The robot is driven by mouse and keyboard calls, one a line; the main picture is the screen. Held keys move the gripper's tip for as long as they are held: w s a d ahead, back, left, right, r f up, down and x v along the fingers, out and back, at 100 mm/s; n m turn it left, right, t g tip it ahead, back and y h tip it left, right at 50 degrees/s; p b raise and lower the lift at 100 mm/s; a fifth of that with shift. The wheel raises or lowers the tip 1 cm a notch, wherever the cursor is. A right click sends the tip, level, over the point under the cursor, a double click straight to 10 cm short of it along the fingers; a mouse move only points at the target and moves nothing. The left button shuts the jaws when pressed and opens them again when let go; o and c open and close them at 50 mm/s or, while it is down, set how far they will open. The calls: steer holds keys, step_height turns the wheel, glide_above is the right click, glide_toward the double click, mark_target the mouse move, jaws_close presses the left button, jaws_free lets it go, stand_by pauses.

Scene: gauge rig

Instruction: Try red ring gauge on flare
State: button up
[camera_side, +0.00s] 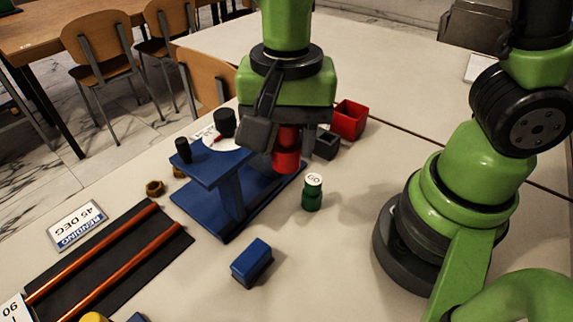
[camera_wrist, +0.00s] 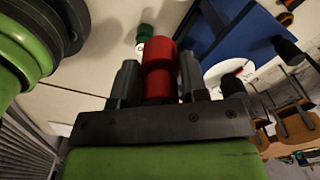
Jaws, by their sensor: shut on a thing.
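My gripper (camera_side: 281,140) is shut on a red cylindrical gauge (camera_side: 287,158), held above the blue rig (camera_side: 230,185). In the wrist view the red gauge (camera_wrist: 160,70) sits between the two fingers of my gripper (camera_wrist: 159,80). I cannot tell whether its end touches anything. A green gauge with a white "GO" top (camera_side: 312,192) stands upright on the table to the right of the rig. The blue rig has a raised platform with a black peg (camera_side: 183,150) and a white disc (camera_side: 216,140) beside it. I cannot identify the flare for sure.
A red open box (camera_side: 349,119) and a dark grey box (camera_side: 326,145) stand behind the green gauge. A blue block (camera_side: 252,262) lies in front of the rig. A black mat (camera_side: 105,262) with copper tubes and a "45 DEG" sign (camera_side: 78,225) are at left.

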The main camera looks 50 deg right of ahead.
step_height(320, 180, up, 4)
steer(key=shift+r, duration=0.2)
steer(key=w+d, duration=1)
steer(key=w, duration=0.3)
steer(key=f, duration=0.4)
steer(key=shift+s+d, duration=0.25)
steer(key=shift+f, duration=0.35)
steer(key=shift+f, duration=0.2)
steer(key=shift+f, duration=2)
steer(key=shift+f, duration=0.3)
